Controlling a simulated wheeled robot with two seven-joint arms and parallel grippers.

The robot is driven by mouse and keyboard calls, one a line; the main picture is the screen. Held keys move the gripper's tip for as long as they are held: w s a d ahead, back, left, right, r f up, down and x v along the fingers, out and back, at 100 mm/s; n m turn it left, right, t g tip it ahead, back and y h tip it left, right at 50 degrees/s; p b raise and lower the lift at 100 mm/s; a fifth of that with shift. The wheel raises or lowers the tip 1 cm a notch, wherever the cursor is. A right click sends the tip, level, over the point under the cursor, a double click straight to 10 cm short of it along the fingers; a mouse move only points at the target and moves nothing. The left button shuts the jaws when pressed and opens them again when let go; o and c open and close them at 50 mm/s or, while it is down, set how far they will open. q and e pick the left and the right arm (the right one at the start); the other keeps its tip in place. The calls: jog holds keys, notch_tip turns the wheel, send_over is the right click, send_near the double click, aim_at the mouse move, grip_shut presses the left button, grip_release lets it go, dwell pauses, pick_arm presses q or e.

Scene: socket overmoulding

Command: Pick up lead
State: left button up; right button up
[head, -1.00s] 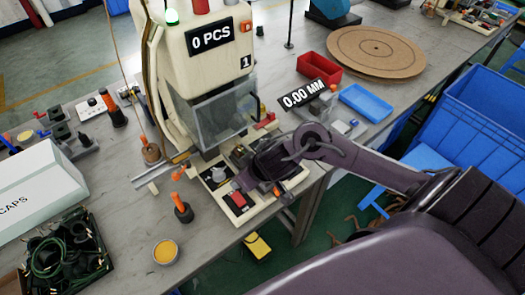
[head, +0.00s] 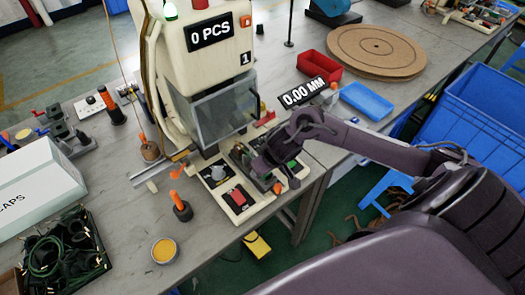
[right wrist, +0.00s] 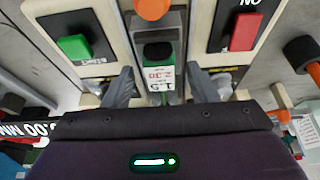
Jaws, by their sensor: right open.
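Several leads with black and green cable (head: 62,252) lie coiled in a dark tray (head: 24,268) at the bottom left of the head view. My right gripper (head: 268,172) is over the front of the moulding machine (head: 205,80), far to the right of the leads. In the right wrist view its two grey fingers (right wrist: 163,85) are spread apart. A small green and black part with a white label (right wrist: 160,75) shows between them; contact cannot be told. My left gripper is not in view.
A white caps box (head: 40,195) stands behind the tray. A yellow-filled round tin (head: 164,251) and an orange-handled tool (head: 181,207) stand between tray and machine. The control panel has a red button (head: 236,197). A red bin (head: 320,68) and blue tray (head: 366,101) are at right.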

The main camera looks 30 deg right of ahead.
jog(key=c, duration=1.1)
jog(key=shift+r, duration=0.1)
